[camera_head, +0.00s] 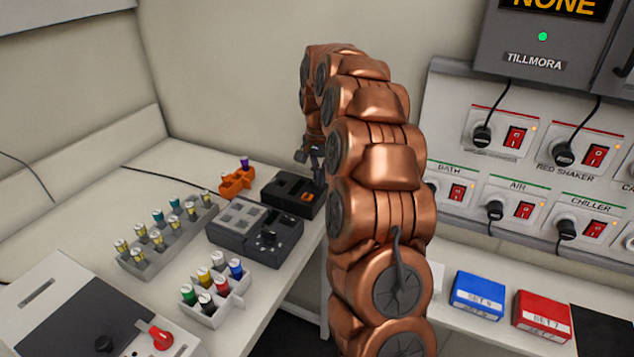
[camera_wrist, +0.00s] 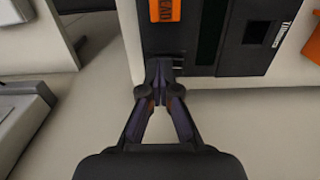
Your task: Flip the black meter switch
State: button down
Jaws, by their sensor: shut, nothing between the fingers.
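The black meter (camera_head: 286,190) is a low box near the right edge of the bench, with a dark window on top. Its orange switch-like part (camera_head: 307,197) faces up; the same part shows at the top of the wrist view (camera_wrist: 165,9), with lettering partly cut off. The meter's black body (camera_wrist: 262,58) fills the upper right there. My gripper (camera_wrist: 160,68) is shut and empty, its fingertips at the meter's near edge, below the orange part. I cannot tell whether they touch. In the head view my gripper (camera_head: 318,178) is partly hidden by my arm.
A grey device with a knob (camera_head: 258,230) sits close beside the meter. An orange rack (camera_head: 237,182), a vial rack (camera_head: 166,240) and a coloured-cap rack (camera_head: 214,288) are nearby. A wall panel with red switches (camera_head: 515,139) stands right, above blue (camera_head: 478,296) and red boxes (camera_head: 542,317).

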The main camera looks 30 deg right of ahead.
jog(key=shift+r+p, duration=0.75)
jog(key=shift+r, duration=2.7)
jog(key=shift+s+a+r, duration=0.1)
jog(key=shift+a, duration=0.05)
jog(key=s+a+r+n, duration=0.2)
jog(key=s+a+n, duration=0.2)
jog(key=s+a, duration=0.5)
jog(key=s+a+f+n, duration=0.2)
jog(key=s+a, duration=0.3)
jog(key=s, duration=0.4)
jog(key=s+a+f+n+g, duration=0.1)
jog(key=s+a+f+n, duration=0.1)
jog(key=s, duration=0.8)
jog(key=s+a+f+n, duration=0.3)
jog(key=s+a, duration=0.4)
jog(key=s, duration=0.2)
jog(key=shift+s+a+n+g, duration=0.3)
jog(key=shift+s+n+g, duration=0.1)
